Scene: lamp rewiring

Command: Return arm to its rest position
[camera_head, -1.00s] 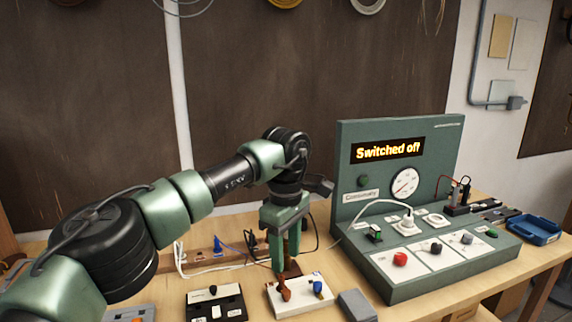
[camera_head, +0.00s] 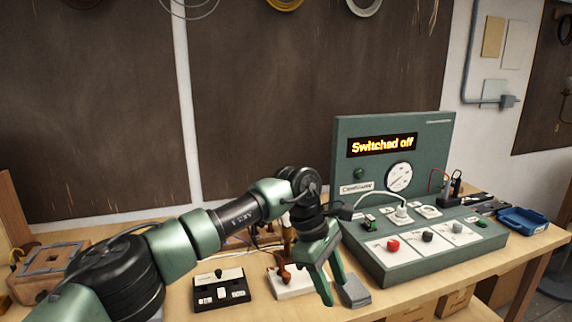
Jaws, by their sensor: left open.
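My left arm comes in from the left across the workbench. Its green gripper (camera_head: 333,280) hangs over the bench just left of the test panel, fingers apart and pointing down, with nothing seen between them. Behind and left of it is a white block (camera_head: 290,290) with a brown part (camera_head: 283,272) on it, partly covered by the gripper. A grey block (camera_head: 354,292) sits close to the right finger; I cannot tell whether they touch. My right gripper is not in view.
The green test panel (camera_head: 400,128) reads "Switched off" and has a dial, a plugged white cable and knobs. A black switch box (camera_head: 221,291) lies on the bench (camera_head: 178,300). A wooden box (camera_head: 50,262) is at left, a blue tray (camera_head: 523,220) at right.

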